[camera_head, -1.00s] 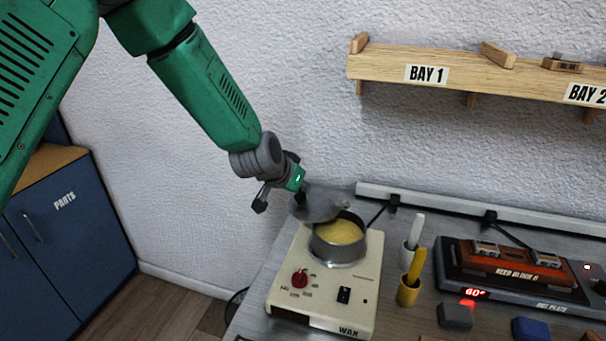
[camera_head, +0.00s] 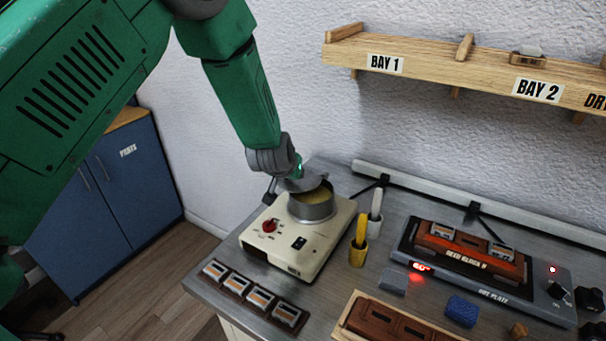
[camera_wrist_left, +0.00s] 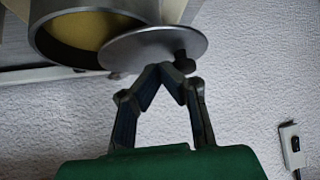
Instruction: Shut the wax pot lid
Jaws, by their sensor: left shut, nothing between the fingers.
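The wax pot (camera_head: 313,206) is a grey metal cylinder on a cream heater base (camera_head: 290,245) at the back left of the bench. Its round grey lid (camera_head: 305,181) is tilted and covers part of the opening, with yellow wax showing beside it. In the left wrist view the lid (camera_wrist_left: 150,47) overlaps the pot rim, and wax (camera_wrist_left: 85,28) shows to its left. My left gripper (camera_wrist_left: 165,70) is shut and empty, with its fingertips at the lid's edge near the dark knob (camera_wrist_left: 184,63); I cannot tell whether they touch. My right gripper is not in view.
Two small cups (camera_head: 358,255) with yellow and white sticks stand right of the heater. A hot plate (camera_head: 485,285) holds a reed block (camera_head: 470,250). Several small blocks lie in a row (camera_head: 256,298) at the front edge. A shelf (camera_head: 430,75) is on the wall.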

